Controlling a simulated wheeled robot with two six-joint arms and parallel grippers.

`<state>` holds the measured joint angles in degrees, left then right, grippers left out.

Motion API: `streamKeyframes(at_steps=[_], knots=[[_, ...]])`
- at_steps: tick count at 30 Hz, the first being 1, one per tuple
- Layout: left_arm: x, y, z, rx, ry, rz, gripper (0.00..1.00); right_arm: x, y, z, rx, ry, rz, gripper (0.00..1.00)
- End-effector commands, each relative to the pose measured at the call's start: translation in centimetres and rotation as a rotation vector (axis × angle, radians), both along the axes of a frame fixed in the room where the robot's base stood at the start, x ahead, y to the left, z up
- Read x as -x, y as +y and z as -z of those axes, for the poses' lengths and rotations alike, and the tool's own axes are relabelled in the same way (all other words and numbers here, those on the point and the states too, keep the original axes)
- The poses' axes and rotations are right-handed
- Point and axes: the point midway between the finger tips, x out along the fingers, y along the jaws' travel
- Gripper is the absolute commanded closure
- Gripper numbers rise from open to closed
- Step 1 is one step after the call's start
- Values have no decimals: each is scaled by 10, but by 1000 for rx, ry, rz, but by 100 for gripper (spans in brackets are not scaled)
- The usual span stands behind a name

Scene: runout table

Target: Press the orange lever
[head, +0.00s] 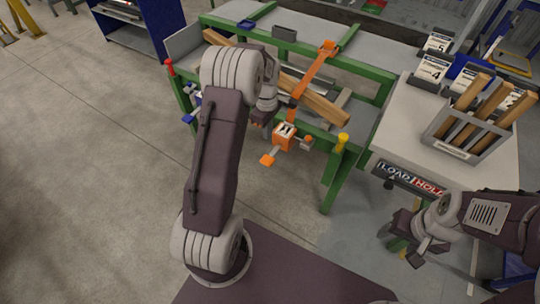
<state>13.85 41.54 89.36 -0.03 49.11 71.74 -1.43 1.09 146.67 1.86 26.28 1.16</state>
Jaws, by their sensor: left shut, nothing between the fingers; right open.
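An orange box (284,136) is fixed to the front of the green-framed runout table. A lever with an orange pad (267,160) sticks out below it toward me. A long orange arm (315,70) slants over the table above the box. My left gripper (261,118) is shut and empty, close to the left of the orange box and above the lever pad. It is partly hidden by my own arm, and I cannot tell whether it touches anything. My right gripper (402,243) is open and empty at the lower right, away from the lever.
Wooden beams (318,103) lie along the green table frame (334,175). A yellow knob (343,138) tops the right post and a red one (169,63) the left. A grey rack of wooden pieces (466,140) stands on the right counter. Open floor lies left.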

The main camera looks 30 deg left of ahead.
Motion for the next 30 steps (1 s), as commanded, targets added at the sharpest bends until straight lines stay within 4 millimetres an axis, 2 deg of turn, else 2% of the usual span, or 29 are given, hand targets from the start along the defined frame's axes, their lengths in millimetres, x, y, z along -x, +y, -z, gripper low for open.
streamKeyframes(at_steps=[4,7,21,25,30], knots=[[0,0,5,0,1,1,100,0,0,1,0,0,0,37],[1,-1,18,1,3,1,100,0,0,5,0,0,0,37],[1,-1,117,1,3,1,100,0,0,26,0,0,0,37],[0,-1,133,1,1,1,100,0,0,28,0,0,0,37],[0,-1,140,0,-1,1,100,0,0,29,0,0,0,37]])
